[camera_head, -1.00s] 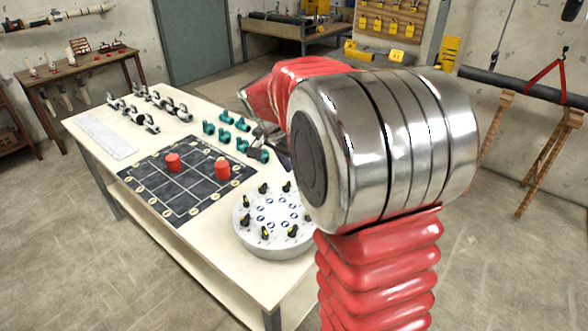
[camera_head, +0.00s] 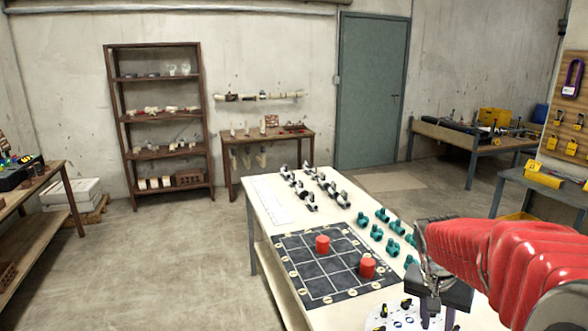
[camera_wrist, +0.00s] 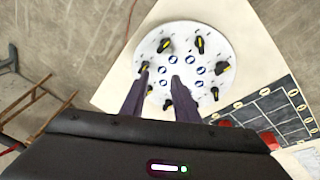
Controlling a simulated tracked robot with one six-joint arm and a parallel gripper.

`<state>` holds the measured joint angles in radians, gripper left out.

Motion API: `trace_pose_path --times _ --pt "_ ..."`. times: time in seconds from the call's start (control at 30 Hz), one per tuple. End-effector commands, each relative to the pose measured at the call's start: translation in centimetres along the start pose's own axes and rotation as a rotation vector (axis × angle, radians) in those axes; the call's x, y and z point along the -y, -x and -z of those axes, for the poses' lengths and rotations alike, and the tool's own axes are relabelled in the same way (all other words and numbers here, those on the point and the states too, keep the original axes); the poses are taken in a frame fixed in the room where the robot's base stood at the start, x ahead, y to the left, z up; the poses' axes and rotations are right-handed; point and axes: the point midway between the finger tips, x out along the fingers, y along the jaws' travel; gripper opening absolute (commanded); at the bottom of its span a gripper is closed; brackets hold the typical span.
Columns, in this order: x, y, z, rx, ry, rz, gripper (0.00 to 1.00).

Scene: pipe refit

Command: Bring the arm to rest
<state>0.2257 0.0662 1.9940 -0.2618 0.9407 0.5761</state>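My red arm reaches in from the right of the head view. Its gripper (camera_head: 438,312) points down over the near end of the white table (camera_head: 262,222). In the wrist view my gripper (camera_wrist: 160,76) has its two dark fingers apart, with nothing between them. Below the fingers is a round white disc (camera_wrist: 187,88) carrying several black and yellow knobs around its edge. In the head view, the arm and frame edge partly hide the disc (camera_head: 404,318).
Open floor (camera_head: 180,270) is left of the table.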

Motion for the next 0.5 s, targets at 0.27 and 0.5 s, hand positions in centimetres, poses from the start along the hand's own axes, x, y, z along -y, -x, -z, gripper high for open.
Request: trace_pose_path --times 0.27,0.5 --pt "0.5 3.1 -6.4 -0.015 0.245 0.092 0.28" --pt "0.7 5.4 -11.3 -0.055 0.404 0.164 0.28"
